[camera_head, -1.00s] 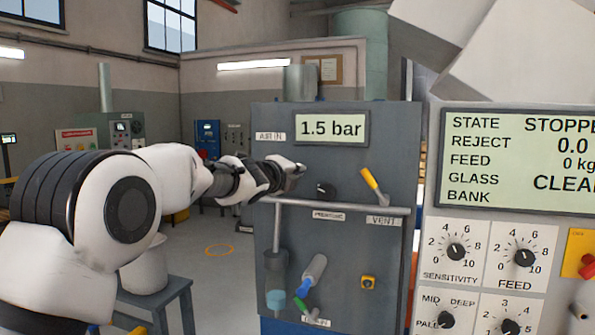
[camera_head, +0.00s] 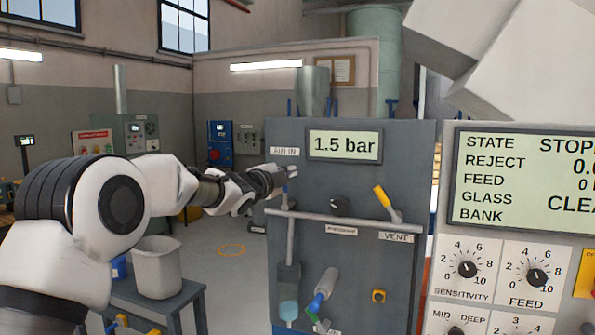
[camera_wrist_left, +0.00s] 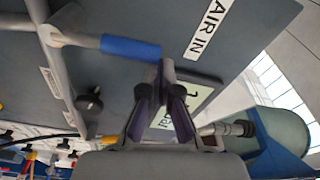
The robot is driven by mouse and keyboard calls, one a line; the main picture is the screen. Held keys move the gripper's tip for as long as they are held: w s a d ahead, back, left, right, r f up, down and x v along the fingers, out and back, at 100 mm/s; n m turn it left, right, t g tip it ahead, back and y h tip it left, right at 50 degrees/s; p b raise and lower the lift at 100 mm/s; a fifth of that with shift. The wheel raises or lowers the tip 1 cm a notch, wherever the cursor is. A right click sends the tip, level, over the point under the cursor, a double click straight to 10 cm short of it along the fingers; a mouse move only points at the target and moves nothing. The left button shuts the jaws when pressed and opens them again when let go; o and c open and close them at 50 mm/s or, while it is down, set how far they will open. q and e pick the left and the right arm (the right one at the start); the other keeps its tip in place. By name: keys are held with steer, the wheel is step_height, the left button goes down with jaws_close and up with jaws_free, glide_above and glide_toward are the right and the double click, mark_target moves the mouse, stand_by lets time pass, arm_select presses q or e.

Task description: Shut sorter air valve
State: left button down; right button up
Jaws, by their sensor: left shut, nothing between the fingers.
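The grey air panel (camera_head: 355,270) shows 1.5 bar on its display (camera_head: 345,146). An "AIR IN" label (camera_head: 285,151) is at its upper left. In the left wrist view, a blue-sleeved lever (camera_wrist_left: 130,48) on a grey pipe lies beside that label (camera_wrist_left: 209,27). My left gripper (camera_head: 291,171) is just below the label in the head view and hides the lever there. In the wrist view its fingers (camera_wrist_left: 160,68) are shut and empty, close to the lever's free end; I cannot tell whether they touch. My right gripper is not in view.
A yellow lever (camera_head: 383,197) stands tilted above the "VENT" label (camera_head: 396,237). A dark knob (camera_head: 341,206) and a horizontal pipe (camera_head: 335,217) are below the display. The sorter's control panel (camera_head: 500,255) is at right. A bucket (camera_head: 157,268) stands on a stool at left.

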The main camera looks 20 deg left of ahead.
arm_select(q)
steer(key=shift+w+a+f+n+t+y+p, duration=0.15)
steer(key=shift+a+n+p, duration=0.1)
steer(key=shift+a+n, duration=0.85)
steer(key=shift+s+a+f+n+t+y+p, duration=0.15)
steer(key=shift+a+n+p, duration=0.15)
steer(key=shift+a+n, duration=0.8)
steer(key=shift+w+a+f+n+t+y+p, duration=0.2)
steer(key=shift+a+n, duration=0.45)
steer(key=shift+n, duration=0.85)
steer(key=shift+s, duration=0.1)
